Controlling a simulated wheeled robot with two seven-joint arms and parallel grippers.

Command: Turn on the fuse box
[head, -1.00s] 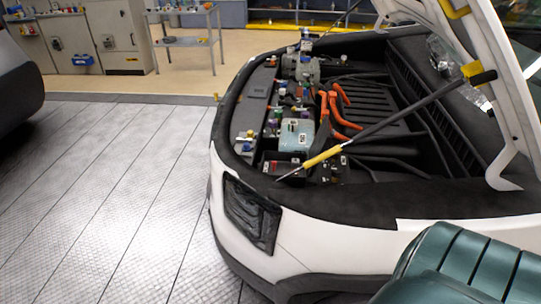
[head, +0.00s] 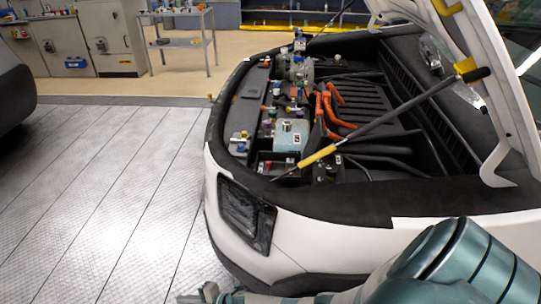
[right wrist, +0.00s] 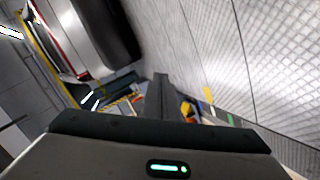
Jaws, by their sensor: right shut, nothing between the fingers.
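The open engine bay of a white car holds several boxes and caps. A black box with small labels (head: 275,163) sits at its front left corner, and a grey-green box (head: 291,135) sits behind it. Grey wall cabinets (head: 64,43) stand at the back left. I cannot tell which of these is the fuse box, and no switch is clear. My right gripper (head: 208,293) is low in front of the car's bumper, well apart from the bay and cabinets. Its fingers are shut and empty in the right wrist view (right wrist: 160,95). My left gripper is out of view.
The raised hood (head: 492,90) and its strut with a yellow sleeve (head: 318,156) cross over the bay's right side. A metal cart (head: 180,41) stands at the back. Another car (head: 14,88) is at the left edge. The plated floor (head: 110,180) between is clear.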

